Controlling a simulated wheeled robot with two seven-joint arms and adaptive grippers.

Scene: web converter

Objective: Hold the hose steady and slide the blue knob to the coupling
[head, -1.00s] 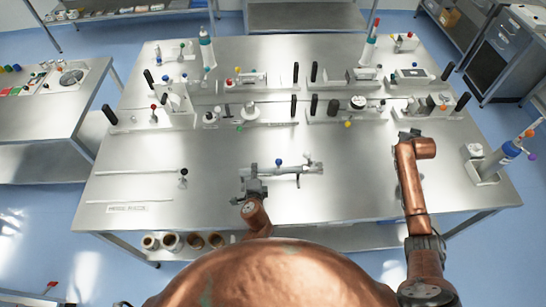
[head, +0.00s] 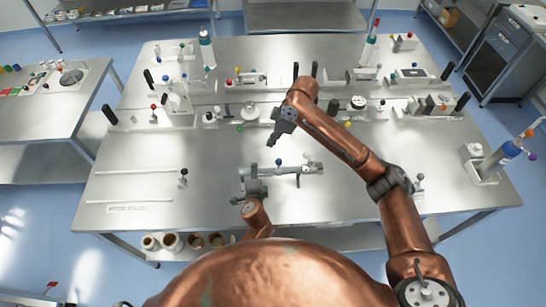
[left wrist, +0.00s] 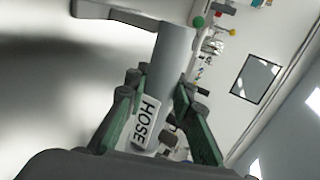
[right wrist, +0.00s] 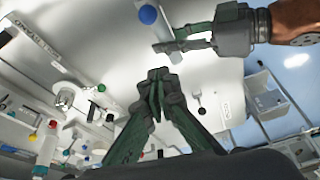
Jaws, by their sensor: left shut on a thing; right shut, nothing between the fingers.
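The grey hose (head: 292,170) lies across the front middle of the bench, with a fitting at its right end that may be the coupling (head: 314,165). The blue knob (head: 279,162) sits on the hose's upper side; it also shows in the right wrist view (right wrist: 148,14). My left gripper (head: 252,178) is shut on the hose's left part; in the left wrist view the fingers flank the tube (left wrist: 174,55) and a HOSE label (left wrist: 146,121). My right gripper (head: 272,142) is shut and empty, above and behind the knob, apart from it; its fingertips meet in the right wrist view (right wrist: 158,82).
Several fixtures with colored knobs line the back of the bench, including a round white one (head: 250,112) behind my right gripper. A rod with a dark knob (head: 183,176) lies at the left. The bench right of the hose (head: 350,200) is mostly clear.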

